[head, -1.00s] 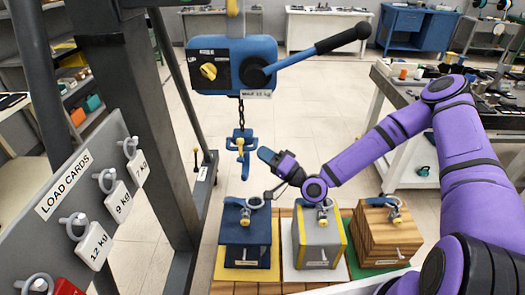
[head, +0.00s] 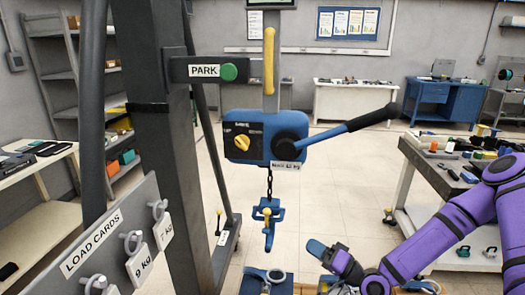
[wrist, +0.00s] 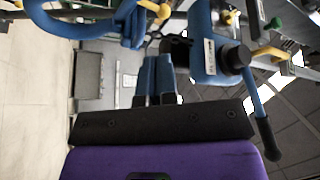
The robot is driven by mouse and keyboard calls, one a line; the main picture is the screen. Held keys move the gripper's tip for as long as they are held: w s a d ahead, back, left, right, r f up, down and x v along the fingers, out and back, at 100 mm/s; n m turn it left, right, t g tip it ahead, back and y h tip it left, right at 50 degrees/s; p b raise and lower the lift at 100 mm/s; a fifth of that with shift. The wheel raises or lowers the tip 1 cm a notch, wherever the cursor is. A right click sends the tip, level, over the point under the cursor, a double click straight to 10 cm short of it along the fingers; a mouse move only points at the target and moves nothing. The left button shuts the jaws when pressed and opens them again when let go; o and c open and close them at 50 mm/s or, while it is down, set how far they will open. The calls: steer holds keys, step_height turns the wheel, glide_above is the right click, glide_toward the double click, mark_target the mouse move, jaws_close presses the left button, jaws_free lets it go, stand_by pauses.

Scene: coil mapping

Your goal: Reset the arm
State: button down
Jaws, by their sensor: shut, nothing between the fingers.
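My purple arm reaches in from the right in the head view, low in the picture. My gripper (head: 318,249) has blue fingertips and is shut with nothing between them. It is to the right of and slightly below the blue hook (head: 267,226) in that picture. The hook hangs by a chain from the blue hoist (head: 268,138). In the wrist view my gripper's two blue fingers (wrist: 154,62) are close together, above the dark wrist plate. The hoist also shows there at upper right (wrist: 212,50), and large blue hook parts are at upper left (wrist: 90,25).
A grey post carries a PARK sign with a green button (head: 228,72). A LOAD CARDS board (head: 105,250) with hanging cards stands at lower left. Blocks with rings (head: 266,278) are cut off at the bottom edge. A cluttered workbench (head: 440,160) is at right. Floor is clear between.

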steer(key=w+d+r+n+g+h, duration=0.25)
steer(key=d+n+g+h, duration=0.4)
steer(key=d+h, duration=0.35)
steer(key=s+d+r+m+h, duration=0.1)
steer(key=s+d+r+h, duration=0.15)
steer(key=r, duration=0.55)
steer(key=s+d+r+m+h, duration=0.1)
steer(key=d+r+h, duration=0.1)
steer(key=r+h, duration=0.35)
steer(key=s+a+r+m+y, duration=0.1)
steer(key=s+r+m+y, duration=0.1)
steer(key=s+r, duration=1.7)
steer(key=s+m+g, duration=0.1)
steer(key=s, duration=0.3)
steer(key=shift+a, duration=0.15)
